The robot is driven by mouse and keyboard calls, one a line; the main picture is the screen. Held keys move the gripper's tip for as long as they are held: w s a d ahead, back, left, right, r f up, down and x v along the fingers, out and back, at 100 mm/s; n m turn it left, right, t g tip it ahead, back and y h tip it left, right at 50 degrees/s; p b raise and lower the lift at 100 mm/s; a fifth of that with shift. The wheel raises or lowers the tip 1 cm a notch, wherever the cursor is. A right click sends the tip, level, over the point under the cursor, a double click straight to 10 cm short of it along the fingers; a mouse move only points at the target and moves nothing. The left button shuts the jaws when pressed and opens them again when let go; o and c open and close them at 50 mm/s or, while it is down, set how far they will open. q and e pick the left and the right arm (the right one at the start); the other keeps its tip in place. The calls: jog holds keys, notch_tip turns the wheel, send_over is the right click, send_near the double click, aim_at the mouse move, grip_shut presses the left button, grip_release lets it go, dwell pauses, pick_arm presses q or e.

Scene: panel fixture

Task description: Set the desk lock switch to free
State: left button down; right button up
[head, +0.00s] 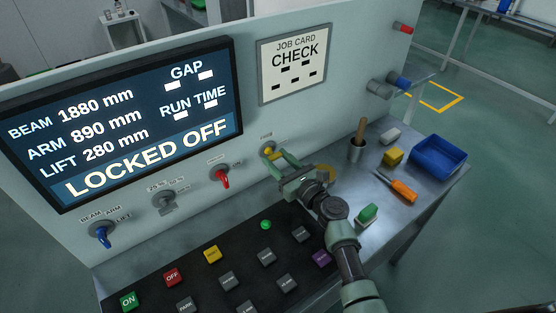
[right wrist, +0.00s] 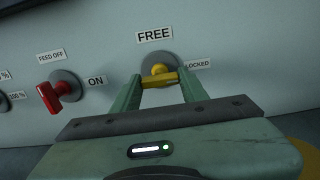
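The desk lock switch is a yellow rotary knob (right wrist: 159,75) on a round grey plate. A FREE label (right wrist: 154,34) is above it and a LOCKED label (right wrist: 197,64) to its right. Its bar lies nearly level, toward LOCKED. The knob also shows in the head view (head: 269,152) on the upright panel. My right gripper (head: 277,164) is at the switch, its fingers apart on either side of the bar in the right wrist view (right wrist: 160,80). Contact with the bar is unclear. The screen (head: 130,118) reads LOCKED OFF. My left gripper is out of view.
A red switch (head: 222,176) is left of the yellow one, with a grey dial (head: 164,200) and a blue switch (head: 103,235) further left. Several buttons cover the black console (head: 205,262) below. A blue bin (head: 438,155) and an orange-handled screwdriver (head: 403,190) lie right.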

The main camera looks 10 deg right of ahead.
jog(key=n+b, duration=0.2)
jog(key=n, duration=0.1)
jog(key=shift+f, duration=0.15)
jog(key=n+b, duration=0.3)
jog(key=n, duration=0.2)
jog(key=shift+n, duration=0.4)
jog(key=n+b, duration=0.1)
jog(key=n, duration=0.3)
jog(key=shift+n+b, duration=0.3)
jog(key=shift+b, duration=0.05)
jog(key=shift+n+b, duration=0.55)
jog(key=shift+n, duration=1.75)
jog(key=o, duration=1.4)
